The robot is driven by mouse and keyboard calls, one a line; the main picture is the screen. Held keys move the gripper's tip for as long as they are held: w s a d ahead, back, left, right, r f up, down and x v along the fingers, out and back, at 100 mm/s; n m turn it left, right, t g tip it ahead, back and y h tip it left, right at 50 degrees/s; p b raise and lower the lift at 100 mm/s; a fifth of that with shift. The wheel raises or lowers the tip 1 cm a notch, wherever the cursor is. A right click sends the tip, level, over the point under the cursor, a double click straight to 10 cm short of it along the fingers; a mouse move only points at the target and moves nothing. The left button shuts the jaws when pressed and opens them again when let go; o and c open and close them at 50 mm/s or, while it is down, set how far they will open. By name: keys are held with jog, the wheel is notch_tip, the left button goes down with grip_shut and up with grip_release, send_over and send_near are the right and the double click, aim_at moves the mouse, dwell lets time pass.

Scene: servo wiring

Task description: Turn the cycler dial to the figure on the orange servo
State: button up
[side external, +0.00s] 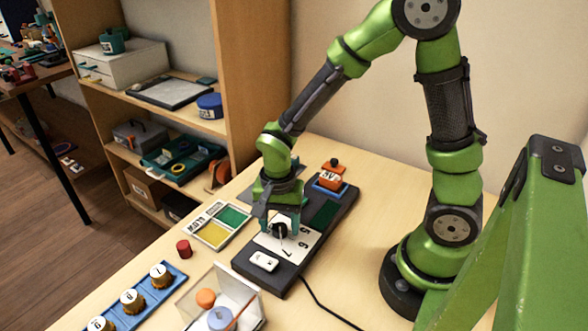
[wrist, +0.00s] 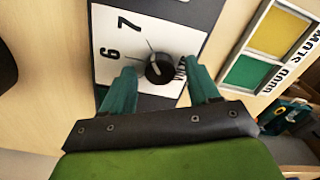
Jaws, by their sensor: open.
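The cycler dial is a black knob (side external: 279,229) on a white plate (side external: 302,233) with printed figures, set on a dark base. In the wrist view the knob (wrist: 160,69) sits between my two teal fingers, with 7 and 6 readable on the plate (wrist: 125,66); other marks are partly hidden. A thin line by the knob runs toward the 7 side, but its exact setting is unclear. My gripper (side external: 282,219) is open, its fingers on either side of the knob; contact cannot be told. The orange servo (side external: 331,178) sits in a blue holder at the base's far end; its label is too small to read.
A white switch (side external: 264,261) is at the base's near end, with a black cable beside it. A card with yellow and green patches (side external: 217,225), a red cap (side external: 184,247), a clear box (side external: 222,300) and a blue tray of knobs (side external: 133,299) lie to the left.

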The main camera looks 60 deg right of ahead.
jog(key=shift+c, duration=0.2)
jog(key=c, duration=1)
